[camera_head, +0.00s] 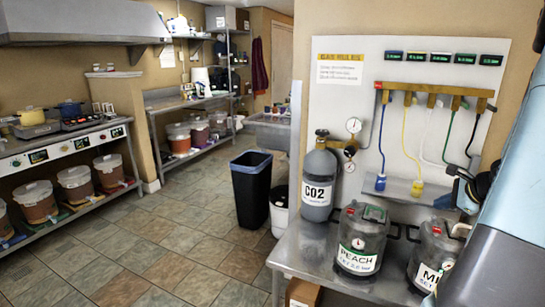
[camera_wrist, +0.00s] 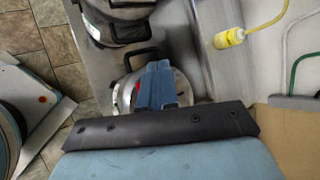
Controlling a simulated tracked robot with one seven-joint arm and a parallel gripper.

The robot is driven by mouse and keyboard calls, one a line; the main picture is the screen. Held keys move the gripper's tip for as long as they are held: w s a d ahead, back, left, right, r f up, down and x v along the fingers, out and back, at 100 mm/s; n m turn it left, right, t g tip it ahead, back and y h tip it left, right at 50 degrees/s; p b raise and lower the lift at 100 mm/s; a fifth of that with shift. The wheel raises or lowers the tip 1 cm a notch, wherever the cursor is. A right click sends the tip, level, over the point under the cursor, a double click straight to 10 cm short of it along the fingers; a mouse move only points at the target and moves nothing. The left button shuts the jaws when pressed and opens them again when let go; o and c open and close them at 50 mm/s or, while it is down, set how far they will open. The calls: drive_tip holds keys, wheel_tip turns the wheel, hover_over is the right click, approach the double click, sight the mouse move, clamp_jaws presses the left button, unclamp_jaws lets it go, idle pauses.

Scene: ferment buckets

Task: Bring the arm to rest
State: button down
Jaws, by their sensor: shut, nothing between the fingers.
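My gripper (camera_head: 464,188) is at the right of the head view, at the end of my pale blue arm. It is in the air near the wall panel and above the right-hand keg (camera_head: 432,258). In the wrist view its blue fingers (camera_wrist: 157,85) are together, with nothing visible between them. They cover part of a keg's silver lid (camera_wrist: 125,95); I cannot tell the height gap. The keg's label, starting "MI", is partly hidden by my arm.
A "PEACH" keg (camera_head: 360,240) and a grey CO2 cylinder (camera_head: 318,180) stand on the steel table (camera_head: 300,250). Hoses with a yellow connector (camera_head: 417,188) hang from the wall panel (camera_head: 345,110). The tiled floor (camera_head: 150,250) at left is clear.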

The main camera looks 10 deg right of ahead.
drive_tip(key=s+a+r+n+g, duration=0.1)
drive_tip(key=a+r+n, duration=0.25)
drive_tip(key=a, duration=0.45)
drive_tip(key=s+a+r+n+g, duration=0.1)
drive_tip(key=a+r+n, duration=0.25)
drive_tip(key=a, duration=0.35)
drive_tip(key=a+r+n+g, duration=0.1)
drive_tip(key=a+r+n, duration=0.1)
drive_tip(key=a+n, duration=0.45)
drive_tip(key=s+a+r+n+h, duration=0.1)
drive_tip(key=s+a+r+n, duration=0.2)
drive_tip(key=s+a+n, duration=0.2)
drive_tip(key=s+a+r+n, duration=0.3)
drive_tip(key=s+a+n, duration=0.2)
drive_tip(key=s, duration=0.5)
drive_tip(key=shift+s+a+r+h, duration=0.2)
drive_tip(key=shift+s+a+h, duration=0.15)
drive_tip(key=shift+a, duration=0.9)
drive_tip(key=shift+w+d+n, duration=0.1)
drive_tip(key=shift+n, duration=0.15)
